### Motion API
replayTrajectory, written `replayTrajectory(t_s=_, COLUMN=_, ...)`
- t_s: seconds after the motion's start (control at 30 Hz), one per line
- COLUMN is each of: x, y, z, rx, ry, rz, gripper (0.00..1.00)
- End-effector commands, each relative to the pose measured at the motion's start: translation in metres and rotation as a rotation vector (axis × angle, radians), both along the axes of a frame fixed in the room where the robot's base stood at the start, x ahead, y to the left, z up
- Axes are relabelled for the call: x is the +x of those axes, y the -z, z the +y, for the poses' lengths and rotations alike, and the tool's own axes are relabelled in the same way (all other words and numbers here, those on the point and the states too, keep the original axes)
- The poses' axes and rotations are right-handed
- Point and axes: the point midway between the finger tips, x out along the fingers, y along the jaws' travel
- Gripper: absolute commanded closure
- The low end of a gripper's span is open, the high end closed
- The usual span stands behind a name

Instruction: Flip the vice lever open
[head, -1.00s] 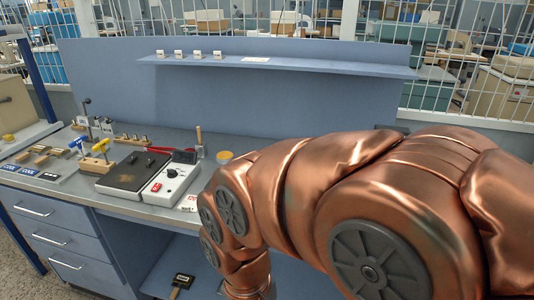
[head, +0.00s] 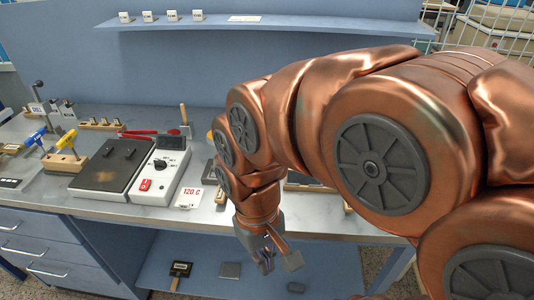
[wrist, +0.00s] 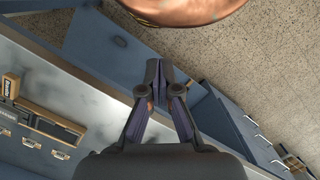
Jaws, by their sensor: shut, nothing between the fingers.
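No vice or vice lever can be made out for certain in either view; my copper arm hides part of the bench's right side. My gripper (head: 274,262) hangs in front of the bench's front edge in the head view, above the level of the lower shelf. In the wrist view my gripper (wrist: 159,72) has its fingertips together with nothing between them. An upright dark rod with a round black knob (head: 38,84) stands at the bench's far left, away from my gripper; I cannot tell what it belongs to.
A hot plate (head: 103,168) with a white control box (head: 157,177) sits on the bench (head: 230,219). A 120 C sign (head: 189,197) stands near the front edge. Yellow and blue handled tools (head: 66,140) are at left. The lower shelf (head: 205,258) holds small flat items.

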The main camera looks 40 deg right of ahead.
Motion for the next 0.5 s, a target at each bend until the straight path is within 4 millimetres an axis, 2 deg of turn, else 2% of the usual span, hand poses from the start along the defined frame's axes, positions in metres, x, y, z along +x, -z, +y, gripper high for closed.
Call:
replayTrajectory(t_s=0.27, x=0.075, y=-0.035, z=-0.017, rx=0.014, ry=0.118, rz=0.011, gripper=1.00)
replayTrajectory(t_s=0.5, x=0.140, y=-0.057, z=-0.043, rx=0.025, ry=0.232, rz=0.019, gripper=1.00)
